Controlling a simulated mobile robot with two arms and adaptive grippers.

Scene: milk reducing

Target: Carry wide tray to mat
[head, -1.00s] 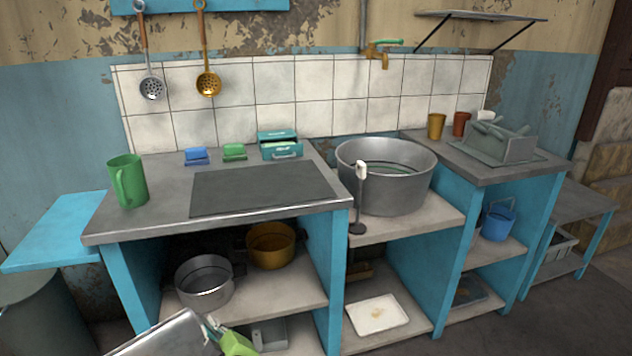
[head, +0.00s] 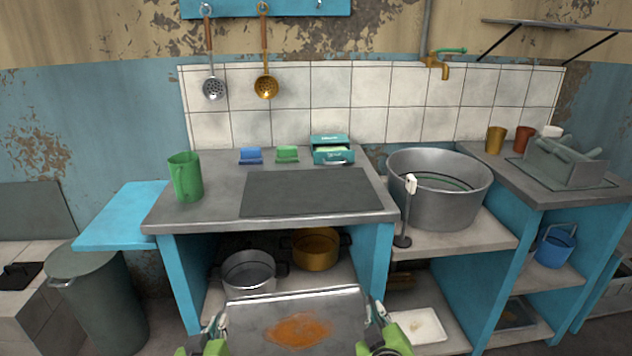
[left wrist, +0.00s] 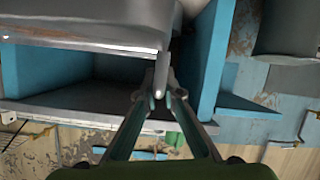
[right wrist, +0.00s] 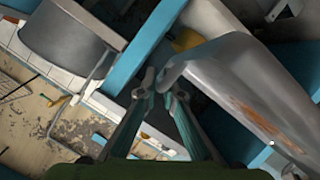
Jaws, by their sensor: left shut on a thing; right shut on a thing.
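The wide grey metal tray (head: 250,318), with an orange-brown stain in its middle, is at the bottom of the head view, in front of and lower than the counter top. My left gripper (head: 221,322) is shut on its left end and my right gripper (head: 374,314) on its right end. The tray also shows in the left wrist view (left wrist: 85,22) and the right wrist view (right wrist: 235,75), at the fingertips. The dark grey mat (head: 306,193) lies flat and bare on the counter. The tray's near edge is cut off.
A green mug (head: 186,178) stands left of the mat. Blue (head: 250,156) and green (head: 287,155) small items and a teal box (head: 331,150) sit behind it. A big metal tub (head: 440,200) is to the right. Pots (head: 248,272) stand on the shelf below the counter.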

